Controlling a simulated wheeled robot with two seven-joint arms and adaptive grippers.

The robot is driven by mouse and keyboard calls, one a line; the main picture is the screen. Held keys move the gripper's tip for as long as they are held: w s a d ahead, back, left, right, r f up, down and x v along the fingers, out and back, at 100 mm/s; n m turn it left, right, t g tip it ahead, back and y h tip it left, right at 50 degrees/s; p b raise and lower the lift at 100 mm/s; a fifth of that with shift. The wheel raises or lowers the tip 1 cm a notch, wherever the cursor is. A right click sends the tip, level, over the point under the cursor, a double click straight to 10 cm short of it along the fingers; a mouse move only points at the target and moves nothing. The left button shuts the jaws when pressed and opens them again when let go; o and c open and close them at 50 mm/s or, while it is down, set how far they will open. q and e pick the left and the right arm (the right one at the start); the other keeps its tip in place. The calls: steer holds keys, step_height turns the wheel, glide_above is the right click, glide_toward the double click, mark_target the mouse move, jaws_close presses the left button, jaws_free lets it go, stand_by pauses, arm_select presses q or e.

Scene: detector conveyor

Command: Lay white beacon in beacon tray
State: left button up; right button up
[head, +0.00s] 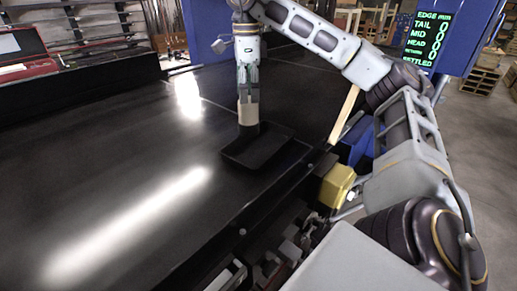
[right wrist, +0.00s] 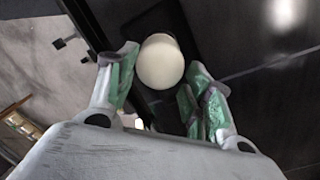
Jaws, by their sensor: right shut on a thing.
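The white beacon (head: 246,114) is a cream, upright cylinder under my right gripper (head: 248,92) in the head view. The right gripper points down and is shut on its upper part. In the right wrist view the round end of the beacon (right wrist: 161,61) shows between the green-padded fingers of the gripper (right wrist: 158,84). The beacon tray (head: 233,159) is a shallow black rectangle on the dark belt. The beacon's lower end appears at the tray's far edge; I cannot tell whether it touches. My left gripper is not in view.
The glossy black conveyor (head: 110,150) is broad and clear left of the tray. A yellow block (head: 337,185) sits right of the belt's edge. A display with green text (head: 428,38) stands at the back right. A red case (head: 25,55) is at the far left.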

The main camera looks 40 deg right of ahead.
mark_target(249, 122)
steer(key=shift+s, duration=0.15)
steer(key=shift+f+b, duration=0.55)
steer(key=shift+f, duration=0.7)
steer(key=shift+f+b, duration=1.05)
steer(key=shift+f, duration=0.6)
steer(key=shift+f+b, duration=1.4)
steer(key=shift+f, duration=0.85)
steer(key=o, duration=1.1)
steer(key=shift+o, duration=0.2)
